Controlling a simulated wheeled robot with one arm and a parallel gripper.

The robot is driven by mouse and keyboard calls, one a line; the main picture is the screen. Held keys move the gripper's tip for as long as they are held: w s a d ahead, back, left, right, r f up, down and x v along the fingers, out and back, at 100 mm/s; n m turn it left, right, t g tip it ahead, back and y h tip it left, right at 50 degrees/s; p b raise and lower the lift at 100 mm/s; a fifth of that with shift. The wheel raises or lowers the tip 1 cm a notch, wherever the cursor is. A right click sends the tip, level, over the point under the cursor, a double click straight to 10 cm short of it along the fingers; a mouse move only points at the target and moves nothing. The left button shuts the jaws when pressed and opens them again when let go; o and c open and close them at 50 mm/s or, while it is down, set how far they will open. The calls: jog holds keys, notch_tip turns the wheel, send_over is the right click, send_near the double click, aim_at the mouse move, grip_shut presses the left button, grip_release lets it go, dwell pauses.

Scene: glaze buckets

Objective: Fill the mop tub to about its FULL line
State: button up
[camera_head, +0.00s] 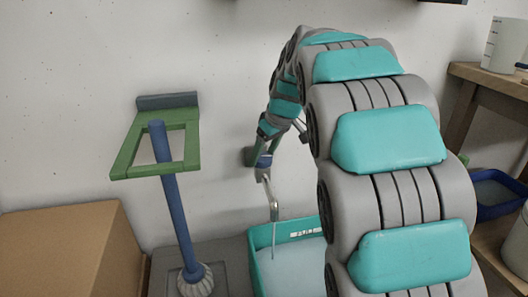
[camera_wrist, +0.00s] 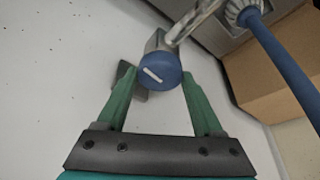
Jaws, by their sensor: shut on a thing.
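The teal mop tub (camera_head: 260,262) stands on the floor below the tap, partly hidden by my arm. Pale water lies in it, with its surface a little below the white FULL label (camera_head: 305,232) on the inner wall. A thin stream appears to run from the grey spout (camera_head: 273,205) into the tub. My gripper (camera_head: 262,158) is at the wall tap. In the wrist view its green fingers (camera_wrist: 158,85) are shut on the round blue tap knob (camera_wrist: 160,72), which bears a slanted white mark.
A cardboard box (camera_head: 70,250) stands at far left. A wooden shelf (camera_head: 460,110) at right holds a white measuring jug (camera_head: 503,45) and a blue basin (camera_head: 495,205).

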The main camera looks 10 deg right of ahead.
jog(key=shift+a+r+m+h+p, duration=0.15)
jog(key=shift+m+h+p, duration=0.15)
jog(key=shift+m, duration=0.6)
jog(key=shift+m+h, duration=0.3)
jog(key=shift+m, duration=0.3)
jog(key=o, duration=1.4)
jog(key=shift+t, duration=0.3)
jog(key=shift+v, duration=3.8)
